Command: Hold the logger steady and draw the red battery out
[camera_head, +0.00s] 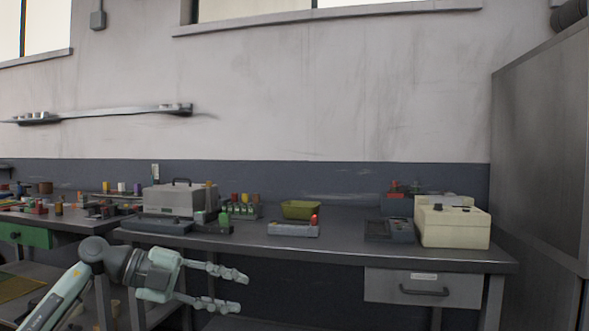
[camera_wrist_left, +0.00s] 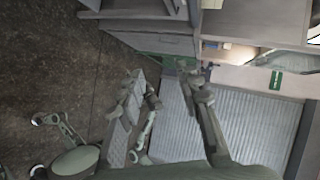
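A low light-grey box, which looks like the logger (camera_head: 292,230), sits near the front edge of the bench. A red piece, likely the red battery (camera_head: 314,220), stands up at its right end; how deep it sits I cannot tell. My left gripper (camera_head: 242,292) is open and empty, in front of the bench and below its top, to the left of the logger and apart from it. In the left wrist view my left gripper (camera_wrist_left: 163,78) shows its two fingers spread with nothing held. The logger is not seen there. My right gripper is not in view.
A yellow-green bin (camera_head: 301,209) stands just behind the logger. A grey case (camera_head: 179,200) and a rack of small coloured items (camera_head: 241,209) stand to the left. A cream box (camera_head: 453,226) stands to the right. Bare bench top (camera_head: 342,236) lies right of the logger.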

